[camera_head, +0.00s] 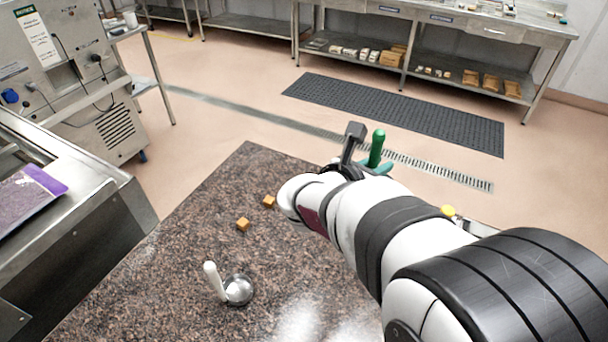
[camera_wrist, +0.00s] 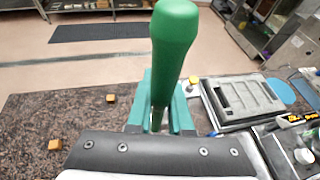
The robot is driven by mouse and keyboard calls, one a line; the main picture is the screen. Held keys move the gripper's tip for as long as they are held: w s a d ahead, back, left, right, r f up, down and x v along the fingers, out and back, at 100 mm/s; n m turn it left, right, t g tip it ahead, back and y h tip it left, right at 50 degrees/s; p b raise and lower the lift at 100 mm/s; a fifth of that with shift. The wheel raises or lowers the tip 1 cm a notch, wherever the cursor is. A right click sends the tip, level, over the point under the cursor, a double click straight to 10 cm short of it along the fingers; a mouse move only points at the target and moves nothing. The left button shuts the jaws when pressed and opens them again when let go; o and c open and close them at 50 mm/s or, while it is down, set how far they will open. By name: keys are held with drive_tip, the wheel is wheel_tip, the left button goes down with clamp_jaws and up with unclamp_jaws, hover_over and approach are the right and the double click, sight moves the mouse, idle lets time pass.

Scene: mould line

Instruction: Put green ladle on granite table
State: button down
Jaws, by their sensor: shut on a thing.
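My gripper (camera_head: 372,168) is shut on the green ladle (camera_head: 376,148), past the far right part of the granite table (camera_head: 170,262) as seen in the head view. In the wrist view the ladle's green handle (camera_wrist: 172,45) stands upright between the teal fingers of my gripper (camera_wrist: 160,108). The ladle's bowl is hidden in both views. The brown speckled table (camera_wrist: 28,125) lies to the left in the wrist view. I cannot tell how high the ladle is above the surface.
A ladle with a white handle (camera_head: 238,289) and two small orange-brown cubes (camera_head: 243,224) (camera_head: 268,201) sit on the granite table. A grey case (camera_wrist: 245,97) and tools lie to the right in the wrist view. Bare granite surrounds the cubes. My arm hides the table's right side.

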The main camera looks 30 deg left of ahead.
wheel_tip(320, 180, down, 10)
drive_tip(key=shift+s+a+f, duration=0.2)
drive_tip(key=shift+a+f, duration=1.8)
drive_tip(key=shift+a, duration=0.05)
drive_tip(key=shift+s+a+f, duration=0.25)
drive_tip(key=shift+a+f, duration=1.75)
drive_tip(key=shift+f, duration=0.05)
drive_tip(key=shift+s+a+f, duration=0.2)
drive_tip(key=shift+a+f, duration=1.8)
drive_tip(key=shift+a, duration=0.05)
drive_tip(key=c, duration=0.8)
unclamp_jaws()
drive_tip(key=shift+f, duration=0.1)
drive_tip(key=shift+c, duration=0.2)
